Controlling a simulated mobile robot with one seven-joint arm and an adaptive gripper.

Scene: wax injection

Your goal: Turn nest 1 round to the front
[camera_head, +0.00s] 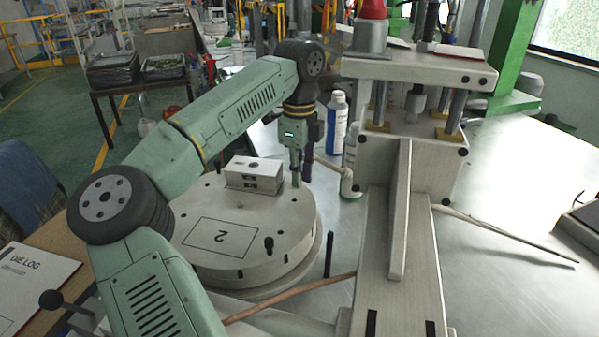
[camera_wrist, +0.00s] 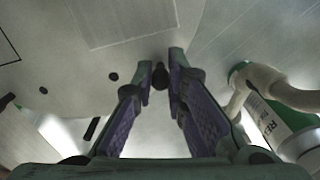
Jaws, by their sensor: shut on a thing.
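The round turntable (camera_head: 205,262) is a pale disc with a framed "2" (camera_head: 220,238) on its near part, reading upside down. No "1" marking is visible. A pale two-part block (camera_head: 254,175) with dark holes sits on the disc's far part. A short black peg (camera_head: 268,243) stands near the front right rim. My gripper (camera_head: 297,182) points down at the disc's far right rim. In the wrist view the fingertips (camera_wrist: 168,60) are shut on a dark upright peg (camera_wrist: 160,76) at the disc's edge. The fingers hide part of the peg.
The press (camera_head: 415,150) stands at right. A black post (camera_head: 329,254) rises beside the disc. The right tabletop is mostly clear.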

